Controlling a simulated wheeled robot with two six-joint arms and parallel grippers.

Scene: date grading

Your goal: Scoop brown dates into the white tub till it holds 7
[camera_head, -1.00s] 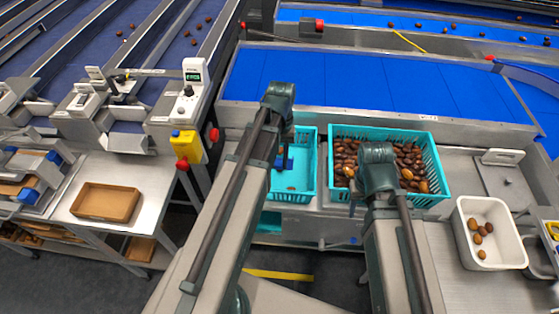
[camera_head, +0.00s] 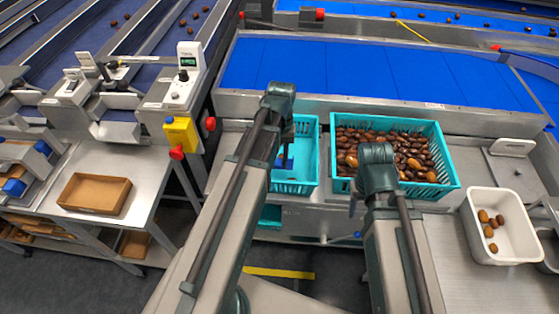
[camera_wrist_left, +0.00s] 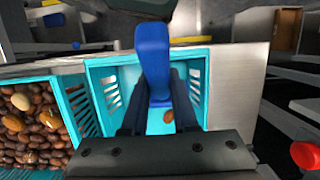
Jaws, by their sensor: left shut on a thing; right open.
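The white tub (camera_head: 520,247) stands at the right of the head view with several brown dates (camera_head: 488,231) in it. A teal crate (camera_head: 448,172) full of mostly dark brown dates, with a few lighter ones, is in the middle; it also shows in the left wrist view (camera_wrist_left: 75,98). My left gripper (camera_head: 286,143) is shut on a blue scoop (camera_wrist_left: 152,60) above the nearly empty teal crate (camera_head: 308,150). One brown date (camera_wrist_left: 168,116) shows in that crate in the wrist view. My right gripper (camera_head: 362,190) is open over the front of the full crate, partly hidden by its own arm.
A blue conveyor (camera_head: 370,75) runs behind the crates. A brown tray (camera_head: 93,193) lies on the metal table at left, beside a yellow box (camera_head: 180,137) with red knobs. A bare metal top (camera_head: 455,260) lies between the full crate and the tub.

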